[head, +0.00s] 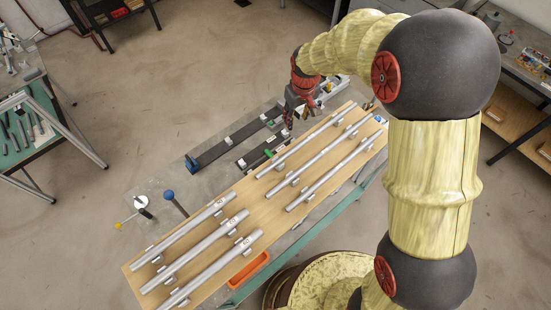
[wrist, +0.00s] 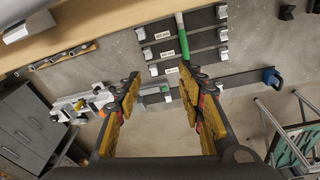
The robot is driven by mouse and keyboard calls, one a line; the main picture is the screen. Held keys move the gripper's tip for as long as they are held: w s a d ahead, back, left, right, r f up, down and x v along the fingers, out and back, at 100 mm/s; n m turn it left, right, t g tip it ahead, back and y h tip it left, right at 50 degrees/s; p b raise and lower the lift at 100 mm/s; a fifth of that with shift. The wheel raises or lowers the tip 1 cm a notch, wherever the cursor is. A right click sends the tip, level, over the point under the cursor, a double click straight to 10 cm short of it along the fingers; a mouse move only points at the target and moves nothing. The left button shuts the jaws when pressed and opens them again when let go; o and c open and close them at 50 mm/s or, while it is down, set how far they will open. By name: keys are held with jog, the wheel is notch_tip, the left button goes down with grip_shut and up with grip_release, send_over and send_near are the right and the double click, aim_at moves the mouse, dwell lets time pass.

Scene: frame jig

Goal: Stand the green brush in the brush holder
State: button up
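The green brush shows as a thin green handle (wrist: 183,38) in the wrist view, lying across the dark labelled strips. Its lower end meets the tip of my right-hand finger in the picture; I cannot tell whether they touch. In the head view a small green part (head: 268,153) shows beside the wooden board. My gripper (wrist: 160,82) is open, with nothing visible between its fingers. In the head view my gripper (head: 301,112) is over the far side of the worktable, beyond the green part. I cannot make out the brush holder with certainty.
A wooden board (head: 247,197) carries several silver tubes on supports. Dark strips (head: 233,139) lie behind it. A green-topped table (head: 24,135) stands left, with open floor between.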

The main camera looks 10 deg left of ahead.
jog(key=a+f+n, duration=0.1)
jog(key=a+f, duration=0.2)
jog(key=f, duration=0.4)
jog(key=a+f+g, duration=0.1)
jog(key=a+f, duration=0.2)
jog(key=f, duration=0.5)
jog(key=a+f+n+p, duration=0.1)
jog(key=a+f, duration=0.1)
jog(key=f, duration=0.5)
jog(key=shift+s+a+f+n+h, duration=0.1)
jog(key=shift+a+f+n+h, duration=0.2)
jog(key=shift+a, duration=0.1)
jog(key=shift+w+d+f+p, duration=0.1)
jog(key=shift+f+p, duration=0.25)
jog(key=shift+f, duration=1.05)
jog(key=shift+w+d+f+p, duration=0.1)
jog(key=shift+f+p, duration=0.2)
jog(key=shift+f, duration=1.05)
grip_shut()
